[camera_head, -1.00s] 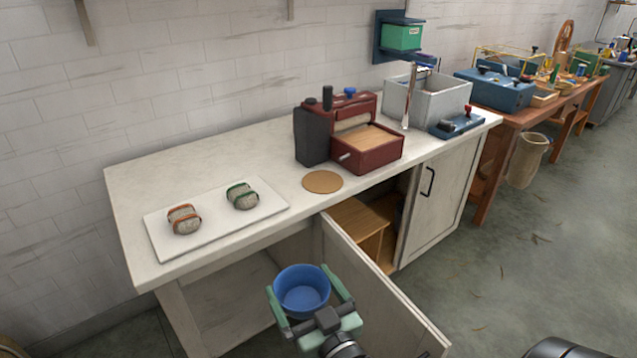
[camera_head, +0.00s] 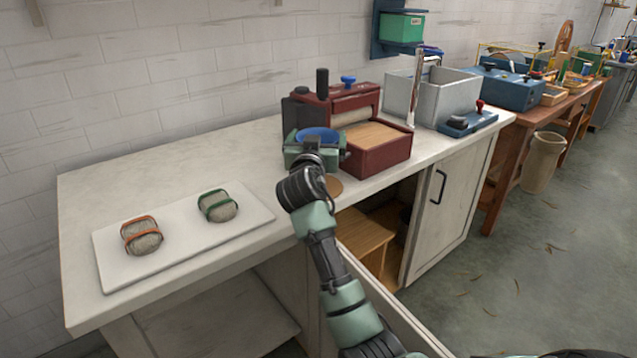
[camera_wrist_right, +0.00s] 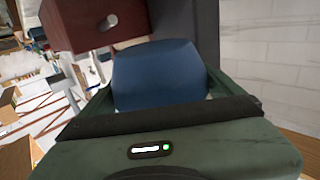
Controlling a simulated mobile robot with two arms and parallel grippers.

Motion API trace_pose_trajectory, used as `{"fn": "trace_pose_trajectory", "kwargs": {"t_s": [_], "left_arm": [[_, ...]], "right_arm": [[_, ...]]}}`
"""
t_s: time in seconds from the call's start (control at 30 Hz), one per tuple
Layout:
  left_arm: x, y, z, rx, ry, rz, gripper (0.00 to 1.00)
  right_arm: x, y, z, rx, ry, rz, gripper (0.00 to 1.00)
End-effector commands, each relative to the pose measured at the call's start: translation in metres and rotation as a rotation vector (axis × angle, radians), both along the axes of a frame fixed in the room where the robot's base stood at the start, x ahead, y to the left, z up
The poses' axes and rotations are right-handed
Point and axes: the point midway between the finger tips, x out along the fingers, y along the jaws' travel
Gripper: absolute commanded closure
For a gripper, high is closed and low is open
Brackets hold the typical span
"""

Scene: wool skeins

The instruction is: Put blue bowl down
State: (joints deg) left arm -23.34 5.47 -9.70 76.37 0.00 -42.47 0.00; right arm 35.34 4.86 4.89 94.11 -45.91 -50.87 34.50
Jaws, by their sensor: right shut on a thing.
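The blue bowl (camera_head: 318,134) is held in my right gripper (camera_head: 316,148), over the worktop just in front of the dark red box-shaped machine. Only the bowl's upper part shows in the head view. In the right wrist view the bowl (camera_wrist_right: 160,75) fills the space between the green fingers. My right gripper is shut on it. I cannot tell whether the bowl touches the worktop. The round cork mat (camera_head: 333,187) is partly hidden behind my right arm. My left gripper is not in view.
The dark red machine (camera_head: 383,148) stands close behind and right of the bowl. A white board (camera_head: 180,240) with two tied grey skeins lies to the left. A grey basin (camera_head: 445,95) stands at right. The worktop (camera_head: 150,175) is clear left of the bowl.

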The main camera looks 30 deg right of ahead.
Motion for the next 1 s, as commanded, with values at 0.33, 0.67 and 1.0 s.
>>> {"fn": "trace_pose_trajectory", "kwargs": {"t_s": [0.33, 0.67, 1.0], "left_arm": [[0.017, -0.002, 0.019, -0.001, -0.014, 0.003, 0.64], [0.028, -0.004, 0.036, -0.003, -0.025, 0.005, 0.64], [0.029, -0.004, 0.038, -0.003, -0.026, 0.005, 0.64]], "right_arm": [[0.0, 0.001, -0.053, -0.002, 0.003, 0.002, 0.46], [0.0, 0.001, -0.088, -0.002, 0.001, 0.003, 0.46], [0.0, 0.001, -0.088, -0.002, 0.001, 0.003, 0.0]]}}
